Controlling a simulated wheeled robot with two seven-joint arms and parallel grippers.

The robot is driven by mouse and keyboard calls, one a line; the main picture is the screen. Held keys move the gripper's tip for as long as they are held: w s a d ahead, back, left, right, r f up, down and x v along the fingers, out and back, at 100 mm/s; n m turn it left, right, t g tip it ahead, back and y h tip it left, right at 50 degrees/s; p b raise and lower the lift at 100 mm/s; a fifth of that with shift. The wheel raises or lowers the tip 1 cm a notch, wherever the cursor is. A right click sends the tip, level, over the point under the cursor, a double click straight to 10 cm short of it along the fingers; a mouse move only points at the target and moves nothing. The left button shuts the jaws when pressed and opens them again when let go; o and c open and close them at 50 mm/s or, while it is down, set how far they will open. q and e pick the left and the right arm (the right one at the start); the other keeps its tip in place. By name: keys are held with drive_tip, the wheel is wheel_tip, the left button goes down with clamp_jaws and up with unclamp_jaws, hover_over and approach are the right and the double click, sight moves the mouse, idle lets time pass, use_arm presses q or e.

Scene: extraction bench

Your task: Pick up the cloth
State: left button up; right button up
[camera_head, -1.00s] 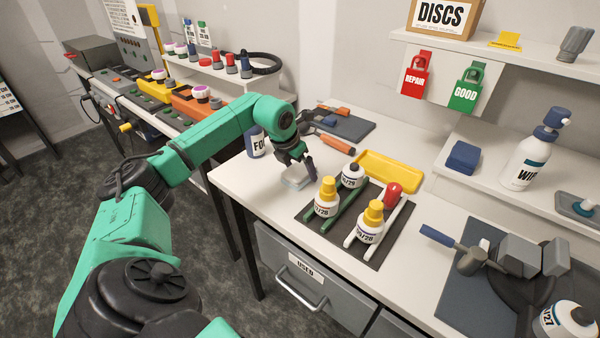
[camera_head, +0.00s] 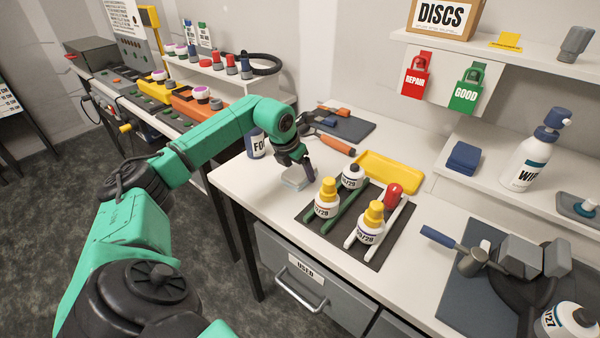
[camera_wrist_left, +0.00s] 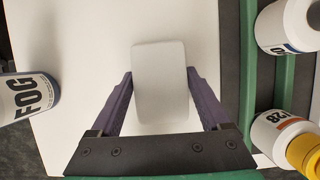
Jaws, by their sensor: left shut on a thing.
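The cloth appears as a pale grey, flat, rounded pad (camera_head: 294,182) near the left front edge of the white bench. My left gripper (camera_head: 298,172) points down at it, its purple fingers shut on it. In the left wrist view the pad (camera_wrist_left: 160,85) lies between the two fingers (camera_wrist_left: 160,76), one along each long side. I cannot tell whether it is clear of the bench top. My right gripper is not in view.
A FOG bottle (camera_head: 256,142) stands left of the gripper. A dark mat (camera_head: 312,227) with rails and several small bottles is close on its right. A yellow tray (camera_head: 390,172) lies behind. A blue folded item (camera_head: 463,157) sits on the right shelf.

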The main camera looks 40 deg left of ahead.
sight(300, 170)
use_arm(q)
wheel_tip(300, 170, up, 21)
drive_tip(key=p, duration=0.1)
drive_tip(key=shift+f, duration=0.2)
drive_tip(key=o, duration=0.7)
drive_tip(key=c, duration=0.5)
